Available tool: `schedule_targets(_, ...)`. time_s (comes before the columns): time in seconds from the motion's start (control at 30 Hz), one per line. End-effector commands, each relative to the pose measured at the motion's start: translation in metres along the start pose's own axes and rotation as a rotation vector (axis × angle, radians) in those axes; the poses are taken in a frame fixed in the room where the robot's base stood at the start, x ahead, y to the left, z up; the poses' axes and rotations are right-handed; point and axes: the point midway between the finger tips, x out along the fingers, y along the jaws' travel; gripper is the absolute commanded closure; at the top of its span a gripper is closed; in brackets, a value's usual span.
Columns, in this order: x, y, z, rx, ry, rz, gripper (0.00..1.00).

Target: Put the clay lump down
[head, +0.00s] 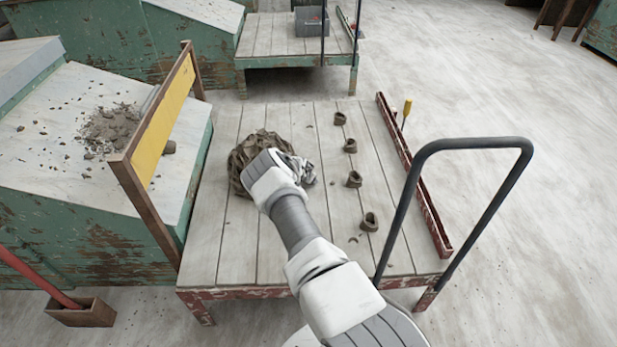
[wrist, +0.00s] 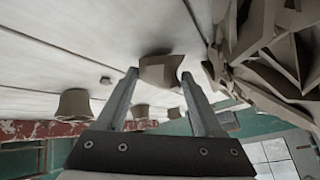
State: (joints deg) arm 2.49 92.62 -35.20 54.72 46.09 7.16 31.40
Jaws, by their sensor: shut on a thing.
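My gripper (wrist: 160,82) is shut on a small brown clay lump (wrist: 162,70), which sits between the two fingertips in the wrist view. The lump is at or very close to the pale planks; I cannot tell whether it touches. In the head view my arm hides the held lump, and my gripper (head: 307,173) is at the right edge of a big heap of clay trimmings (head: 243,159) on the plank cart (head: 233,250). The heap also rises close by on the right in the wrist view (wrist: 275,60).
A dark red rail (head: 425,200) edges the cart's right side, near a black handle (head: 470,143). A yellow board (head: 160,120) stands at the left.

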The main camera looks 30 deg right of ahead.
Motion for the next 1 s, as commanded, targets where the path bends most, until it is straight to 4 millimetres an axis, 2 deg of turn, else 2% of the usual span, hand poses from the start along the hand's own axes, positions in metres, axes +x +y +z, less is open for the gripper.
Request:
schedule_targets(0.03,0.002,0.001,0.001,-0.001,0.001,0.000,1.00)
schedule_targets(0.07,0.002,0.001,0.001,-0.001,0.000,0.000,0.28)
schedule_targets(0.2,0.001,0.001,0.001,0.000,0.000,0.000,0.03)
schedule_targets(0.57,-0.002,0.000,-0.001,0.001,0.000,0.000,0.01)
schedule_targets(0.77,-0.027,-0.001,-0.005,0.004,-0.001,0.002,0.01)
schedule_targets(1.0,-0.068,-0.002,-0.004,0.001,-0.002,0.001,0.01)
